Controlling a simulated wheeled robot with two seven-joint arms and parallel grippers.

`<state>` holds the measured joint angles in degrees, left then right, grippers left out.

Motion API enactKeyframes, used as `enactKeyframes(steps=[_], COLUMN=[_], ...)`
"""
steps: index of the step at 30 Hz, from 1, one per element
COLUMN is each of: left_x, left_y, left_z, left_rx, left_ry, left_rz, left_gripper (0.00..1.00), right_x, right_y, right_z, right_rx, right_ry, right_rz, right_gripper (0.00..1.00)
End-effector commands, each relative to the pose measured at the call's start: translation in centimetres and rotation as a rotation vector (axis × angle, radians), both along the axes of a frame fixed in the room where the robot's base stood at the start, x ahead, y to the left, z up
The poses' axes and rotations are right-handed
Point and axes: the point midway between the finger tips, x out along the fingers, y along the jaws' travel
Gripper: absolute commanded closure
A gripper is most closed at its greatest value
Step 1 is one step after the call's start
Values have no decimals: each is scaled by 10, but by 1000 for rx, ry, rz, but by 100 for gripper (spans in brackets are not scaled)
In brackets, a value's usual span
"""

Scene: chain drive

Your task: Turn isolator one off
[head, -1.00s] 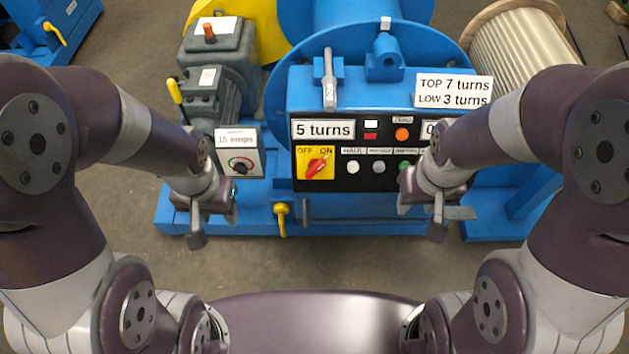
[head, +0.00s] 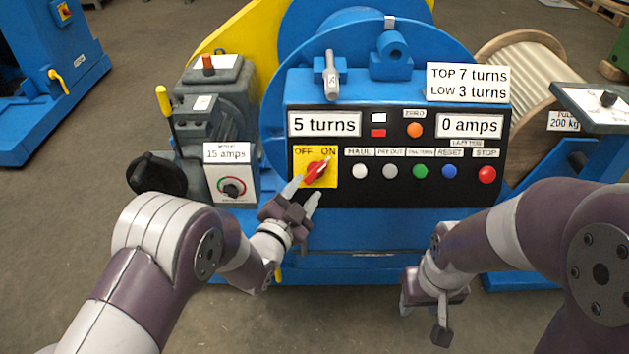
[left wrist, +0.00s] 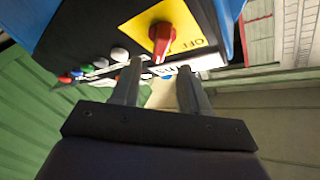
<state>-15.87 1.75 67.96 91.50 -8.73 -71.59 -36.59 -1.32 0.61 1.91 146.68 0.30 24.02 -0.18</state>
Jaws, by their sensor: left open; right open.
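The isolator is a red rotary handle (head: 315,171) on a yellow plate (head: 331,181) marked OFF and ON, at the left of the black control panel. Its handle slants, with its upper end toward ON. My left gripper (head: 303,190) is open just below and in front of the plate, its fingers apart and empty. In the left wrist view the red handle (left wrist: 162,38) shows beyond the open fingers (left wrist: 158,85), apart from them. My right gripper (head: 421,318) is open and empty, low and to the right, away from the panel. No "one" label is readable on the isolator.
The panel also carries several push buttons, including a green one (head: 420,171) and a red STOP (head: 487,174). A grey box with a dial (head: 231,188) stands left of the panel. Another blue machine with a small red-yellow switch (head: 63,12) stands at the far left.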

Motion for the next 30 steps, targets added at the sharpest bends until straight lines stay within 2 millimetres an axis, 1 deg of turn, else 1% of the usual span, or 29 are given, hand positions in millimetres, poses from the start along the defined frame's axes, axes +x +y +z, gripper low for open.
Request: enactKeyframes(steps=[1, 3, 7, 11, 18, 19, 20, 21, 22, 23, 30], left_x=[11, 26, 45, 54, 55, 55, 54, 54, 54, 54, 54], left_y=[-6, -12, -20, -24, -24, -24, -24, -24, -24, -24, -24], left_z=[-3, -3, -3, -1, -1, -1, -1, -1, -1, -1, -1], left_rx=[-1, -1, -2, -2, -2, -2, -2, -2, -2, -2, -9], left_ry=[-2, 0, 2, 3, 4, 4, 4, 4, 4, 4, 4], left_rz=[0, -1, 1, 0, 1, 1, 1, 1, 1, 1, 5], left_gripper=[55, 55, 55, 55, 55, 62, 72, 85, 94, 100, 100], right_x=[0, 0, 0, 0, 0, 0, 0, 0, 0, 0, 0], right_y=[0, 0, 0, 0, 0, 0, 0, 0, 0, 0, 0], right_z=[-7, -10, -15, -16, -15, -15, -15, -15, -15, -15, -17], right_rx=[0, 0, 0, 0, 0, 0, 0, 0, 0, 0, 0], right_ry=[0, 0, 0, 0, 0, 0, 0, 0, 0, 0, 0], right_rz=[0, 0, 0, 0, 0, 0, 0, 0, 0, 0, 0], right_gripper=[57, 57, 57, 57, 57, 57, 57, 57, 57, 57, 57])
